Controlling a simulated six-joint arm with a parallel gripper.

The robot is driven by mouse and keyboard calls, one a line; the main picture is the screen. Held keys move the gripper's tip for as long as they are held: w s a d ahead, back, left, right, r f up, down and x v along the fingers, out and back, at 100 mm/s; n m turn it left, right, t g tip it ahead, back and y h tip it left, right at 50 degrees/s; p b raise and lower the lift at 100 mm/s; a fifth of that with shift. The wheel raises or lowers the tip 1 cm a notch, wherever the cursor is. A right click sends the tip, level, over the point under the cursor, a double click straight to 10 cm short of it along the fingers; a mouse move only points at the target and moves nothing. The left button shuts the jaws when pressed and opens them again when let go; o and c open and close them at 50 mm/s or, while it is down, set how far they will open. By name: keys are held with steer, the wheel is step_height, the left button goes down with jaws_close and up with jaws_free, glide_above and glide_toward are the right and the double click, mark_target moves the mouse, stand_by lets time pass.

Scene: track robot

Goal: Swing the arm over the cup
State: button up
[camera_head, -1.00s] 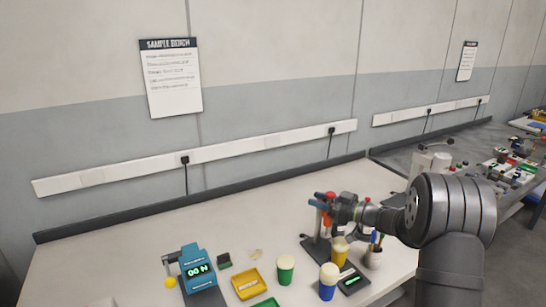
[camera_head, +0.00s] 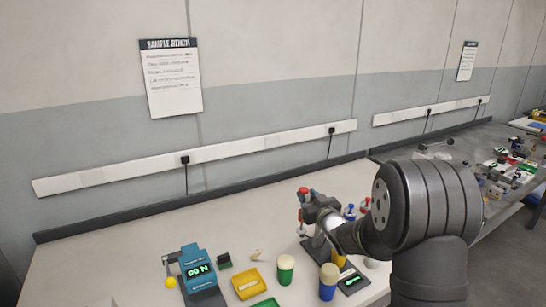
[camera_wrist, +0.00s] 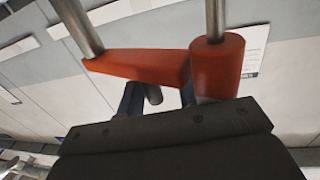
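My gripper (camera_head: 316,204) is at the end of my arm, over the right part of the bench. A red-topped tool (camera_head: 303,190) is at its fingertips. In the wrist view its orange-red piece (camera_wrist: 140,66) with metal rods lies across the two dark fingers, which look shut on it. Which cup the task means is not clear. A yellow cup (camera_head: 338,257) stands below and right of the gripper, partly behind other things. A green cup (camera_head: 286,272) and a blue cup (camera_head: 328,287), both with cream tops, stand nearer the front. A small grey holder (camera_head: 371,263) is mostly hidden by my arm.
A blue device with a lit display (camera_head: 200,270) and a yellow tray (camera_head: 246,284) are at left. A green tray (camera_head: 265,303) is at the front edge. Blue-topped tools (camera_head: 351,209) stand close to my arm. The bench's back left is clear.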

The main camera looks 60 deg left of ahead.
steer(key=s+d+m+t, duration=0.1)
steer(key=s+d+t, duration=0.15)
steer(key=d, duration=0.55)
steer(key=s+d+m+t, duration=0.1)
steer(key=s+d, duration=0.2)
steer(key=d, duration=0.4)
steer(key=s+a+r+m+g+h, duration=0.2)
steer(key=a+r+m, duration=0.3)
steer(key=a+r, duration=0.3)
steer(key=s+a+r+m+g+h, duration=0.3)
steer(key=s+a+r+m+h, duration=0.1)
steer(key=a+r, duration=0.4)
steer(key=shift+s+a+m+h, duration=0.25)
steer(key=shift+m+h, duration=0.35)
steer(key=shift+m, duration=0.5)
steer(key=shift+w, duration=0.1)
